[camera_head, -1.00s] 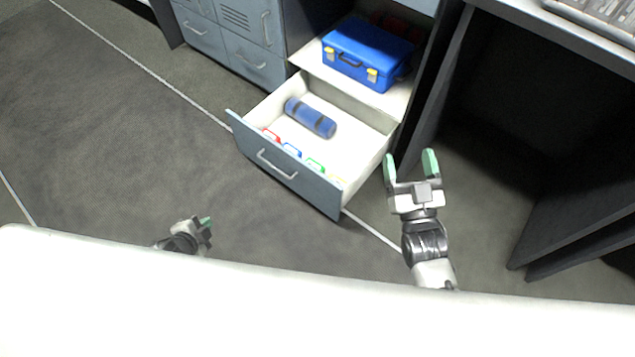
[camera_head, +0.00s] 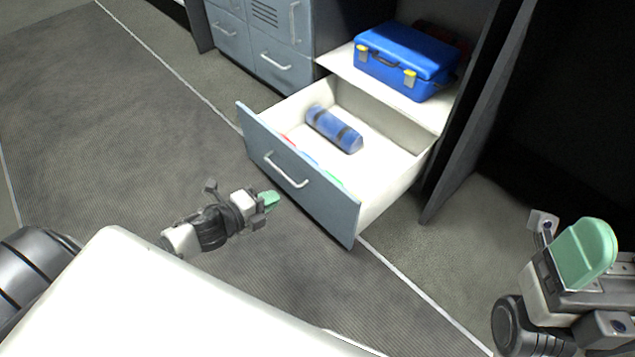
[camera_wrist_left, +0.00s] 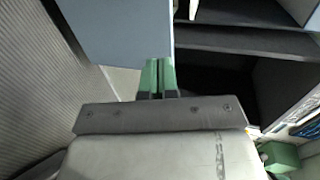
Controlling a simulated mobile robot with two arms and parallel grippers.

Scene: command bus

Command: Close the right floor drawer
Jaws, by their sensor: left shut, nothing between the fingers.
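The right floor drawer (camera_head: 325,207) is pulled out, with a blue-grey front, a silver handle (camera_head: 285,172) and a white inside. Its front seems to be the blue-grey panel (camera_wrist_left: 115,30) in the left wrist view. My left gripper (camera_head: 271,199) is shut and empty, with green fingertips just outside the drawer front, below the handle. The fingertips (camera_wrist_left: 157,76) also show together in the left wrist view, near the panel's lower right corner. I cannot tell whether they touch it. My right gripper (camera_head: 586,253) is at the lower right, apart from the drawer; its finger gap is hidden.
A blue cylinder (camera_head: 334,129) lies in the drawer with coloured tabs behind the front. A blue case (camera_head: 405,60) sits on the white shelf above. Closed blue-grey cabinets (camera_head: 285,65) stand to the left. The floor (camera_head: 130,110) at left is clear.

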